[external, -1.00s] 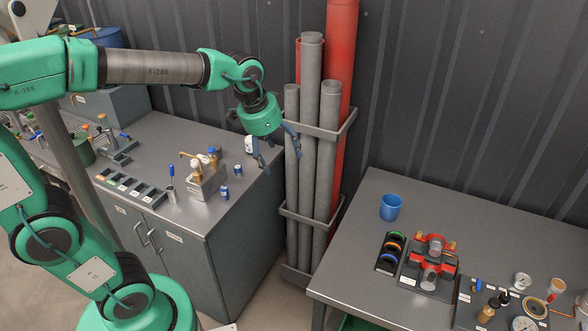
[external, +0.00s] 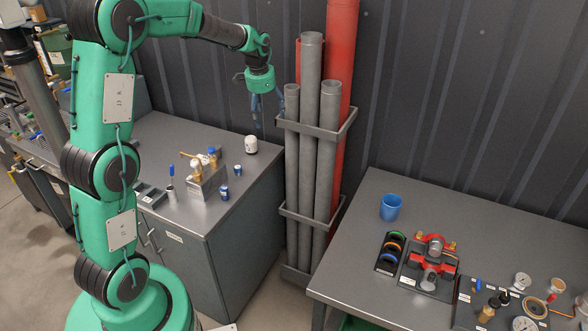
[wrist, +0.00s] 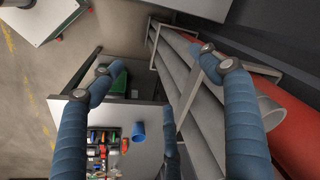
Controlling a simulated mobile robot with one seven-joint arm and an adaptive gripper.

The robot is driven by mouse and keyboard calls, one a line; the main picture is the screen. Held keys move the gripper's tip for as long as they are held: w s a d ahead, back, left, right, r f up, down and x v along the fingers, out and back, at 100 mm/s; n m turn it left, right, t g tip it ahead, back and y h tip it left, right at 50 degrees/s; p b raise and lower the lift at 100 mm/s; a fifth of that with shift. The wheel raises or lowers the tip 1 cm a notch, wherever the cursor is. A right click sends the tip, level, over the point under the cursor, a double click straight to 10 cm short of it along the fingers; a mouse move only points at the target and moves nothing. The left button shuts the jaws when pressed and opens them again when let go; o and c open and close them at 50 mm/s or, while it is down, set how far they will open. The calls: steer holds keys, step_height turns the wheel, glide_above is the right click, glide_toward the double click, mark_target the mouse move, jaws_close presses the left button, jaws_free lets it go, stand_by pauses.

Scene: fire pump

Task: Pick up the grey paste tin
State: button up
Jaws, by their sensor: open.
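No object is clearly recognisable as the grey paste tin. A small pale round item (external: 522,281) stands among the fittings on the right bench in the external view, but it is too small to identify. A white jar with a dark base (external: 251,145) stands at the back of the left bench. My gripper (external: 268,112) is open and empty, in the air above the back right of the left bench, beside the pipes. Its spread blue fingers (wrist: 155,60) frame the wrist view.
Grey and red pipes (external: 311,140) stand in a rack between the benches. The right bench (external: 350,240) holds a blue cup (external: 390,207), a red-clamped fitting (external: 435,262) and small parts. Two blue-and-white cans (external: 224,193) stand on the left bench. The right bench's back is clear.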

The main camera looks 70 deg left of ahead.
steer(key=s+a+f+p, duration=0.2)
steer(key=s+a+f, duration=0.4)
steer(key=a, duration=0.4)
steer(key=s+a+f+g+p, duration=0.1)
steer(key=s+a+f+p, duration=0.1)
steer(key=s+a+f, duration=0.5)
steer(key=s+a+f+n+h+p, duration=0.1)
steer(key=s+a+f, duration=0.5)
steer(key=a, duration=0.9)
steer(key=shift+s+f+p, duration=0.15)
steer(key=shift+f+p, duration=0.25)
steer(key=shift+f, duration=0.1)
steer(key=shift+f, duration=4.2)
steer(key=shift+f, duration=0.15)
steer(key=shift+a+f, duration=0.15)
steer(key=shift+f, duration=2.3)
